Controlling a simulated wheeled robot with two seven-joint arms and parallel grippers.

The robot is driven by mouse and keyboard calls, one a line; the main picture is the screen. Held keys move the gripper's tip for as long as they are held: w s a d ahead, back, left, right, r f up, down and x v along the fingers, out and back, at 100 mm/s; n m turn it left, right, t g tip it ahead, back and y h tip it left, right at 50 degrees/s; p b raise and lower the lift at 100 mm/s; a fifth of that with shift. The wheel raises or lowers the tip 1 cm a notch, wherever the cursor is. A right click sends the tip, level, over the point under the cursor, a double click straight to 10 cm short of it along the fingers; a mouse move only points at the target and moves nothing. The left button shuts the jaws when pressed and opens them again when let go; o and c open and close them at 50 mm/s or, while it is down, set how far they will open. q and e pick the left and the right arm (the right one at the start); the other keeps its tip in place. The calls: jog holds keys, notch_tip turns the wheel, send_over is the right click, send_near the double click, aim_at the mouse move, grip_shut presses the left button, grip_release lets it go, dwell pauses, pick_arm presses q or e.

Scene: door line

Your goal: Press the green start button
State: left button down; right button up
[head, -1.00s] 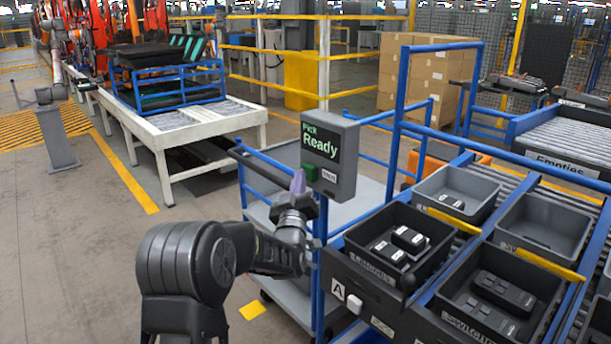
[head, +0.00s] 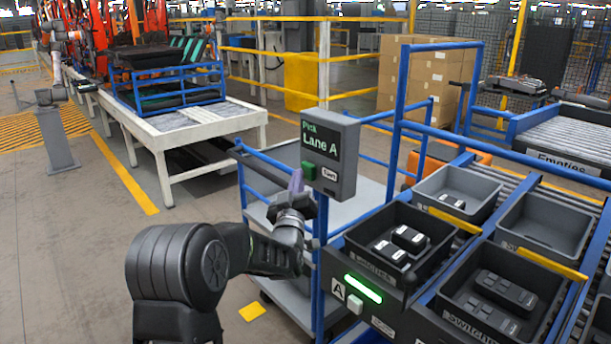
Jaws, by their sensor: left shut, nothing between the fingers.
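The green start button (head: 309,171) is on the lower left of the grey control box (head: 330,154), beside a small white label. The box's screen reads "Pick Lane A". My left gripper (head: 297,181) is shut and empty, its fingertips pointing up just below and left of the green button. From this angle I cannot tell whether the fingertips touch it; a small gap seems to show. My right gripper is not in view.
A lit green bar (head: 362,288) glows beside the "A" sign on the rack front. Black bins (head: 398,246) with parts stand at the right. A blue-framed cart (head: 270,215) is behind my gripper. Open floor lies to the left.

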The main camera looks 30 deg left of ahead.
pick_arm(q)
jog(key=shift+s+a, duration=0.15)
jog(key=shift+s, duration=0.25)
jog(key=shift+s, duration=0.1)
jog(key=s+b, duration=0.1)
jog(key=s, duration=0.1)
jog(key=s+a+b, duration=0.1)
jog(key=s, duration=0.1)
jog(key=shift+s+a+b, duration=0.2)
jog(key=shift+s+b, duration=0.1)
jog(key=shift+b, duration=0.05)
dwell(0.8)
